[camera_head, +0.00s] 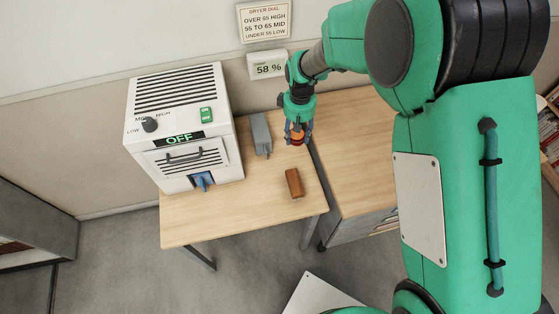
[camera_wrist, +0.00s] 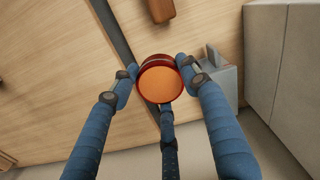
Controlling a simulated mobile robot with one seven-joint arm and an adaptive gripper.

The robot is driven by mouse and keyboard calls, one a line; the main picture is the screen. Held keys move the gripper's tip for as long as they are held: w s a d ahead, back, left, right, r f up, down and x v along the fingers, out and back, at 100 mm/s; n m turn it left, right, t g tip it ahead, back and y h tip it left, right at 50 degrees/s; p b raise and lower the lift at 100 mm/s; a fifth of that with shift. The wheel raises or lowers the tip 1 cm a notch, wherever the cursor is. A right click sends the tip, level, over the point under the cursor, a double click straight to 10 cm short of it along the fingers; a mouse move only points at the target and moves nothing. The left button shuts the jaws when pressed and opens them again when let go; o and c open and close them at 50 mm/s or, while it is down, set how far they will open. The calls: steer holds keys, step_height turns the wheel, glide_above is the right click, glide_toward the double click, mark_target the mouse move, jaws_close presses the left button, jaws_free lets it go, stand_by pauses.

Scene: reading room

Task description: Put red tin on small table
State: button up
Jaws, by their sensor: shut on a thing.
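My gripper (camera_head: 298,134) is shut on the red tin (camera_head: 298,140), near the back of the two wooden tops. In the wrist view my blue fingers (camera_wrist: 158,80) close around the sides of the tin (camera_wrist: 160,83), whose round orange-red face shows. The tin is over or close to the dark seam between the tops; its height above them is hard to tell. The left wooden table (camera_head: 230,210) stands on metal legs. The right wooden top (camera_head: 355,150) sits on a grey unit with shelves. No label shows which one is the small table.
A white dryer (camera_head: 180,90) reading OFF fills the left table's left side. A grey object (camera_head: 261,133) stands left of my gripper, and a brown block (camera_head: 294,183) lies in front. A wall display (camera_head: 267,66) reads 58 %. The right top's visible part is clear.

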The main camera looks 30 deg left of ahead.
step_height(320, 180, down, 12)
steer(key=shift+r, duration=0.2)
steer(key=shift+a, duration=0.1)
stand_by(0.3)
steer(key=w+a, duration=0.3)
steer(key=w, duration=0.1)
steer(key=w+a+f+b, duration=0.1)
steer(key=w+a, duration=0.3)
steer(key=w+a+b, duration=0.1)
steer(key=w+a, duration=0.2)
steer(key=w, duration=0.1)
steer(key=shift+a+f, duration=0.2)
steer(key=shift+a, duration=0.05)
steer(key=shift+f+b, duration=0.6)
steer(key=shift+f, duration=1.15)
steer(key=shift+f, duration=0.15)
steer(key=o, duration=1.2)
